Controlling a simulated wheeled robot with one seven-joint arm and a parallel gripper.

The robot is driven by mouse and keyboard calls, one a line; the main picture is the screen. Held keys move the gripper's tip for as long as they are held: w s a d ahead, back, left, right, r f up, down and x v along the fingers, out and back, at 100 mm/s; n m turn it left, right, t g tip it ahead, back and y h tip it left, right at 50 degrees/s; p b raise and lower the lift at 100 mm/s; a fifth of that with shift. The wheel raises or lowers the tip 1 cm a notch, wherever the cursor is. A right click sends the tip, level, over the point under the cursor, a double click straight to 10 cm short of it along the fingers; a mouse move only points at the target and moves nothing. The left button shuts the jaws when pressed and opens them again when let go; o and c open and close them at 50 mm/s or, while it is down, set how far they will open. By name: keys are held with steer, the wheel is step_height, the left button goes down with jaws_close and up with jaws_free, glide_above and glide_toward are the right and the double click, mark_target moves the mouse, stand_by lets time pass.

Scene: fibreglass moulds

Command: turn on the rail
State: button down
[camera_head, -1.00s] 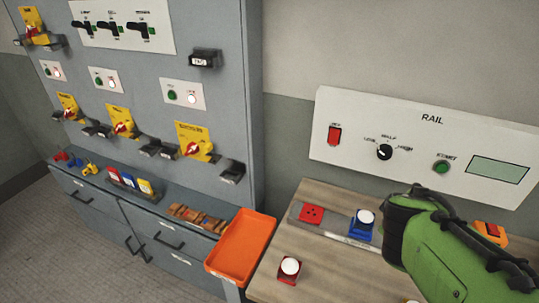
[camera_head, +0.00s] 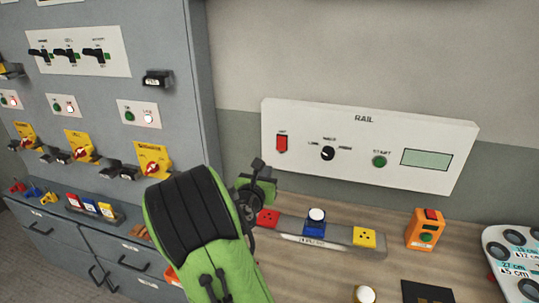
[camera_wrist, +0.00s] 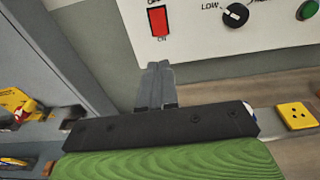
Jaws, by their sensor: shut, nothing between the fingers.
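The white RAIL panel (camera_head: 365,146) is on the wall above the bench. It carries a red rocker switch (camera_head: 282,143) at its left, a black selector knob (camera_head: 327,153), a green start button (camera_head: 379,161) and a blank pale green display (camera_head: 427,158). In the wrist view the red switch (camera_wrist: 159,23), marked OFF above and ON below, is just above my gripper (camera_wrist: 156,66). The gripper's fingers are together and empty, pointing up at the panel below the switch.
The wooden bench (camera_head: 400,265) holds a strip with a red socket, a blue block with a white button (camera_head: 314,222) and a yellow socket (camera_head: 364,237). An orange box (camera_head: 426,229) stands to the right. A grey cabinet (camera_head: 115,90) with yellow switches is on the left.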

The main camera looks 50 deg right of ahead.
mark_target(281, 150)
steer(key=p+x, duration=0.1)
steer(key=x, duration=1.3)
